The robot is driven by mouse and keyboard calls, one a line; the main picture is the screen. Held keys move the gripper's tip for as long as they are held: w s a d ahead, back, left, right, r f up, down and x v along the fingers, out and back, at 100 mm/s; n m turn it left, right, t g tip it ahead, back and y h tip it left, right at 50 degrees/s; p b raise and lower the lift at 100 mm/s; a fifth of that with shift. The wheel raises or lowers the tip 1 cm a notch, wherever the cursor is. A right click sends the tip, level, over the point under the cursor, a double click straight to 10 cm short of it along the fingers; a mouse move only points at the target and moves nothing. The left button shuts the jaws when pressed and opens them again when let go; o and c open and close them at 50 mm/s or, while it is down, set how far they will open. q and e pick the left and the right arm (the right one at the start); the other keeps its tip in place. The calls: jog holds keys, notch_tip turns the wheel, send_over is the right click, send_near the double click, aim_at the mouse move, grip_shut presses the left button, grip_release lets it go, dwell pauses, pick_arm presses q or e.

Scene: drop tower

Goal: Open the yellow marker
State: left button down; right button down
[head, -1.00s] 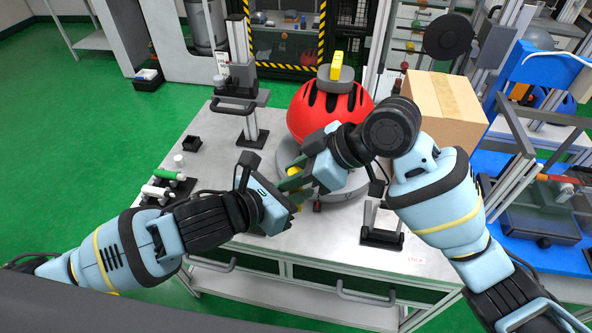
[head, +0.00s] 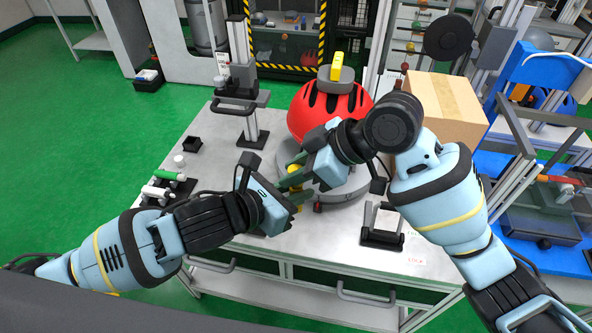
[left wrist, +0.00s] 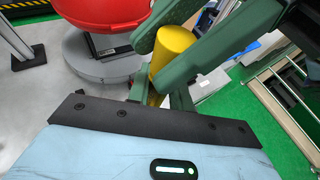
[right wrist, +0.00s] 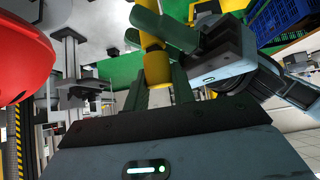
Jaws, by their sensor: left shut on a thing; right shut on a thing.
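The yellow marker (head: 295,199) is held between my two grippers above the front middle of the table. My left gripper (head: 287,203) is shut on its lower part, and the marker shows as a thick yellow cylinder between the green fingers in the left wrist view (left wrist: 174,52). My right gripper (head: 289,180) is shut on its upper part. In the right wrist view the marker (right wrist: 157,68) runs between my right fingers towards the left gripper's green fingers (right wrist: 165,28). The fingers hide much of it, and I cannot tell whether cap and body are apart.
A red helmet (head: 312,112) sits on a grey round base just behind the grippers. A small black tray (head: 192,144) and a cardboard box (head: 448,105) stand farther back.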

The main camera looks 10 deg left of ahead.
jog(key=shift+r, duration=0.65)
jog(key=shift+r, duration=0.15)
jog(key=shift+r, duration=1.9)
